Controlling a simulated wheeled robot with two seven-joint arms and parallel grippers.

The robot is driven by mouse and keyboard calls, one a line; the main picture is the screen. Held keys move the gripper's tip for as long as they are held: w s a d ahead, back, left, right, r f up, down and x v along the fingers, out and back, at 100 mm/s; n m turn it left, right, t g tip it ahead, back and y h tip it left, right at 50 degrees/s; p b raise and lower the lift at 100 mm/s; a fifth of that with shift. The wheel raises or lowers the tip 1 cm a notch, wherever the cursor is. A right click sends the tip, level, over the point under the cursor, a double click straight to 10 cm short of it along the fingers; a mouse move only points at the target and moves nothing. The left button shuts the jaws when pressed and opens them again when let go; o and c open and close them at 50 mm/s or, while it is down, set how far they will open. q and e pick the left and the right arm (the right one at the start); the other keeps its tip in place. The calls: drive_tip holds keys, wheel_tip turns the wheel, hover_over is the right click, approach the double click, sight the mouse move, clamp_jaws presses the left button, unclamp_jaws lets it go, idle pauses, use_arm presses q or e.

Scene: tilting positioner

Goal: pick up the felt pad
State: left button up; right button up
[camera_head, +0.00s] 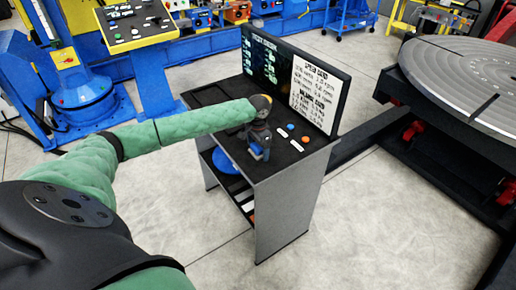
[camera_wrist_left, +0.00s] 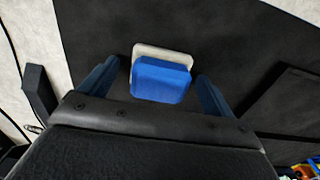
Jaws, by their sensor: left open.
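The felt pad (camera_wrist_left: 160,54) shows in the left wrist view as a blue block with a pale, whitish layer at its far side. It is on a dark surface, between and slightly beyond the two blue fingers. My left gripper (camera_wrist_left: 157,88) is open, with a visible gap between each finger and the pad. In the head view my left gripper (camera_head: 259,150) points down over the dark top of the cart (camera_head: 225,97). The pad cannot be made out there, as the gripper and wrist cover that spot. My right gripper is in neither view.
A dark board (camera_head: 292,75) with printed cards stands along the cart's back edge. Orange and blue round pieces and white labels lie right of the gripper. A blue round object (camera_head: 226,161) is on the lower shelf. A large round metal table (camera_head: 468,75) stands at the right.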

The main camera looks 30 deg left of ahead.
use_arm(q)
drive_tip(key=shift+f, duration=0.15)
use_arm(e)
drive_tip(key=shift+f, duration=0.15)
use_arm(q)
drive_tip(key=c, duration=1.1)
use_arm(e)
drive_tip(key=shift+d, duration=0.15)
use_arm(q)
drive_tip(key=r+b, duration=0.2)
drive_tip(key=r, duration=0.2)
drive_tip(key=shift+s+d+b, duration=0.1)
drive_tip(key=shift+d+b, duration=0.2)
drive_tip(key=shift+b, duration=0.1)
drive_tip(key=shift+s+d+r+b, duration=0.55)
drive_tip(key=shift+s+d+r, duration=0.55)
drive_tip(key=shift+d, duration=0.5)
drive_tip(key=shift+s+d+r+b, duration=0.5)
drive_tip(key=shift+s+d+r, duration=0.25)
drive_tip(key=shift+d+r, duration=0.65)
drive_tip(key=shift+s+d+r+b, duration=0.55)
drive_tip(key=shift+s+d+r, duration=0.45)
drive_tip(key=shift+d, duration=0.75)
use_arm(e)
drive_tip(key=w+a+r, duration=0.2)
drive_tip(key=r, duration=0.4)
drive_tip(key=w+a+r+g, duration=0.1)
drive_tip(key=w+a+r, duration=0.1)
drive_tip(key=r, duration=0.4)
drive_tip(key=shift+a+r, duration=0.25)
